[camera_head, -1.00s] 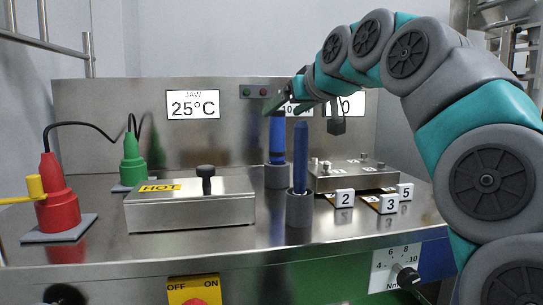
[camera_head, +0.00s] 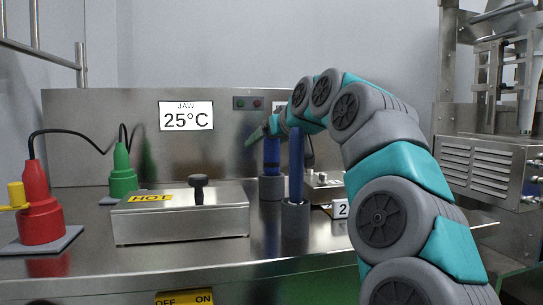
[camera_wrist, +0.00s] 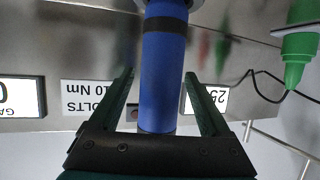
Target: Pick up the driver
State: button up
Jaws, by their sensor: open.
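Two blue upright tools stand in grey round holders on the steel bench. The rear one (camera_head: 272,153) is partly behind my gripper. The front one (camera_head: 297,165) stands nearer and slightly right. I cannot tell from the head view which is the driver. My gripper (camera_head: 262,131) is at the top of the rear tool. In the wrist view, a blue handle with dark bands (camera_wrist: 163,65) lies between the two open green fingers of my gripper (camera_wrist: 160,95). There are visible gaps on both sides. The part of the handle nearest the palm is hidden.
A steel box marked HOT (camera_head: 180,220) with a black knob stands left of the tools. A red lamp-like unit (camera_head: 40,210) and a green one (camera_head: 122,175) stand farther left. A number 2 tag (camera_head: 341,210) and a steel plate (camera_head: 322,185) are on the right, partly behind my arm.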

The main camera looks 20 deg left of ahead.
jog(key=shift+w+a, duration=0.15)
jog(key=shift+c, duration=0.3)
grip_shut()
dwell(0.4)
